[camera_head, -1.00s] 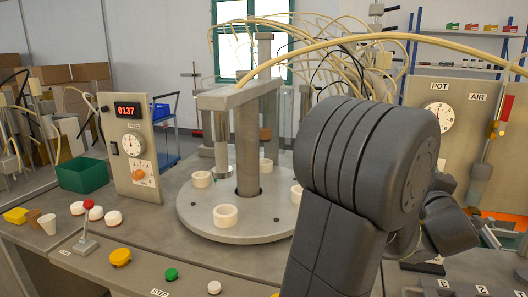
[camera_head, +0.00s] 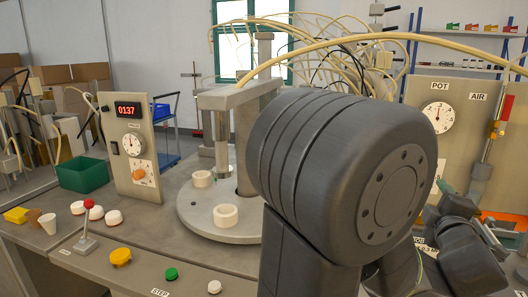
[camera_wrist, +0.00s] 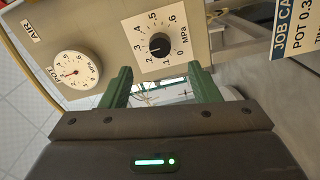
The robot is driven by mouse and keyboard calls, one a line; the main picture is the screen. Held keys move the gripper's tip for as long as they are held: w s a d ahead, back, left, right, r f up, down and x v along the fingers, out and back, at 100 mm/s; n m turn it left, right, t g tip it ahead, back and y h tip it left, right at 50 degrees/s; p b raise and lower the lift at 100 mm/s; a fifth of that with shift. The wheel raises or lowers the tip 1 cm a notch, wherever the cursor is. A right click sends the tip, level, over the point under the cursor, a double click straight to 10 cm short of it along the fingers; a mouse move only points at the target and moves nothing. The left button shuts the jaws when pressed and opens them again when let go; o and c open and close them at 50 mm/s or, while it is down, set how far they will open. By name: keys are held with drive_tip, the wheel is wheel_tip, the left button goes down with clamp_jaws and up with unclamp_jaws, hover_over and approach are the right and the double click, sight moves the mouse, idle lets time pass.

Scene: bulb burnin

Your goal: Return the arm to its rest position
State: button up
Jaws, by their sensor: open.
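My gripper (camera_wrist: 162,82) shows in the wrist view with its two green fingers apart and nothing held between them. The fingers point toward a beige panel (camera_wrist: 115,22) with a black knob (camera_wrist: 159,45) on a white scale marked MPa. The panel lies beyond the fingertips, and I see no contact. In the head view, a large dark grey joint of my arm fills the middle right. It hides part of the round grey turntable (camera_head: 190,212). My wrist parts show low at the right edge, and the fingers cannot be made out there.
A pressure gauge (camera_wrist: 75,70) sits left of the knob; the POT gauge (camera_head: 438,116) also shows in the head view. A job card (camera_wrist: 297,30) stands at the right. White rings (camera_head: 225,215) stand on the turntable. A lever (camera_head: 89,214) and green bin (camera_head: 82,174) are left.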

drive_tip(key=w+d+n+p, duration=0.2)
drive_tip(key=w+n, duration=0.7)
drive_tip(key=n, duration=0.8)
drive_tip(key=shift+w+d+r+n+p, duration=0.15)
drive_tip(key=shift+d+n+p, duration=0.25)
drive_tip(key=shift+p, duration=0.4)
idle(0.8)
idle(0.5)
